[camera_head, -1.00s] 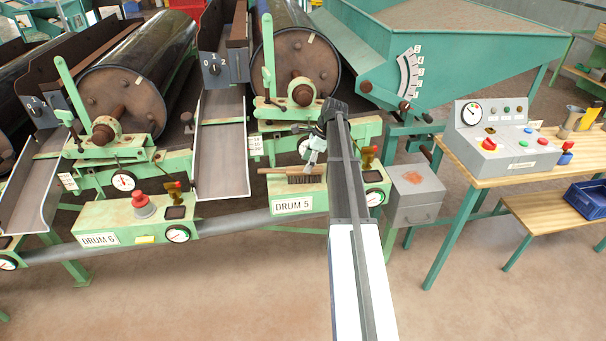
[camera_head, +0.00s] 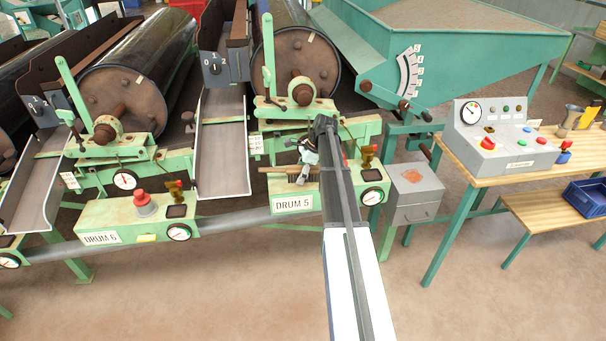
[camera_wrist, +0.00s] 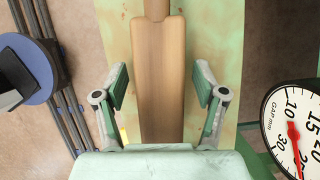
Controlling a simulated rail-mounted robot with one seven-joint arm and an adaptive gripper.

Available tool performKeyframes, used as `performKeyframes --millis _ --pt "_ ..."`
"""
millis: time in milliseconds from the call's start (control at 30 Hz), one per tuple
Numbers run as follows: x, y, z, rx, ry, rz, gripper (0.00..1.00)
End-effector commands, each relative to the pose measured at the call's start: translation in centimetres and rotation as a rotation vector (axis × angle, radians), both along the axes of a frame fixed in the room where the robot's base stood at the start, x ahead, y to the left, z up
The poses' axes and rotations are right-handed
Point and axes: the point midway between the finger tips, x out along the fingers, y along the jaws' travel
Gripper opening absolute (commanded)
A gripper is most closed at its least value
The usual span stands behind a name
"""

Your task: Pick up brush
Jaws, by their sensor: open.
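The brush (camera_head: 280,171) lies on the top of the green DRUM 5 housing (camera_head: 294,192), its wooden handle pointing left in the head view. In the wrist view the brush's wooden back (camera_wrist: 158,80) runs lengthwise between my fingers, with the narrower handle at the top. My gripper (camera_head: 305,172) is open at the brush in the head view and partly covers its bristle end. In the wrist view my gripper (camera_wrist: 160,88) has one finger on each side of the wood, with a visible gap on both sides. The bristles are mostly hidden.
A dial gauge (camera_wrist: 292,130) stands close to the right finger in the wrist view; it also shows right of the brush in the head view (camera_head: 372,197). A grey box (camera_head: 415,195) and a control panel table (camera_head: 480,182) are to the right. The floor in front is clear.

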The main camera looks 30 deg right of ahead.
Motion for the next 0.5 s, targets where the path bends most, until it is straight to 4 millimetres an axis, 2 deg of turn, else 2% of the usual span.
performKeyframes --millis 500 --pt "0.01 -0.01 -0.37 0.0 0.0 0.0 0.71"
